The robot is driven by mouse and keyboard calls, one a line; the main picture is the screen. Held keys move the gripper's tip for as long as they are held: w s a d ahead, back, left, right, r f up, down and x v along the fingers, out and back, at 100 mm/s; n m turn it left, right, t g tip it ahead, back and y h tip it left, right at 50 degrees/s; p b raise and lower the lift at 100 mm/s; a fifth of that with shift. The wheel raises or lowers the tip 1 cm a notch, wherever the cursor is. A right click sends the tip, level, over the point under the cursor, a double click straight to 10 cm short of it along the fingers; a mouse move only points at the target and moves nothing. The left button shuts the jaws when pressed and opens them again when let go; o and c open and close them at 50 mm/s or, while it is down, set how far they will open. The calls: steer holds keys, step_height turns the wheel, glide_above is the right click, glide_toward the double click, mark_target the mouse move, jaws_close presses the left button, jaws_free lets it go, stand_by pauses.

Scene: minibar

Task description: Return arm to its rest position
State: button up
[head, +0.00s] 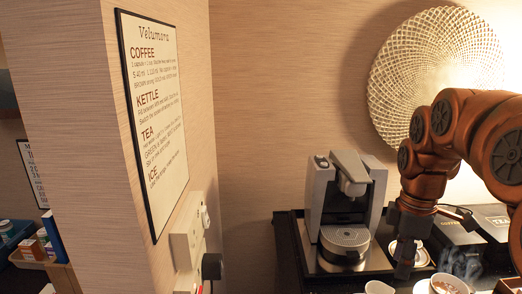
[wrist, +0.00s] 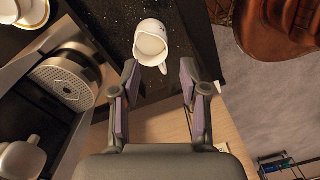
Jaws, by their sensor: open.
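My orange-brown arm reaches in from the right in the head view, bent at its elbow. My gripper (head: 404,262) hangs pointing down, to the right of the coffee machine (head: 346,205). In the wrist view my gripper (wrist: 158,82) is open, with its two fingers apart and nothing between them. A white cup (wrist: 151,42) stands on the dark counter just beyond the fingertips in that view, apart from them.
A steaming cup (head: 449,284) and another white cup (head: 378,287) stand at the front of the counter. A tea box (head: 495,218) stands at the right. A round woven ornament (head: 400,75) hangs behind my arm. A wall corner with a sign (head: 155,110) is at left.

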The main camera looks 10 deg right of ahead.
steer(key=s+a+f+m, duration=0.6)
steer(key=s+a, duration=0.1)
steer(key=s, duration=0.2)
steer(key=s+a+f+m+g, duration=0.1)
steer(key=s+a+f+m, duration=0.5)
steer(key=s+a, duration=0.2)
steer(key=shift+s+a+f, duration=0.25)
steer(key=shift+s+a, duration=0.05)
steer(key=shift+s, duration=0.7)
steer(key=shift+s, duration=0.1)
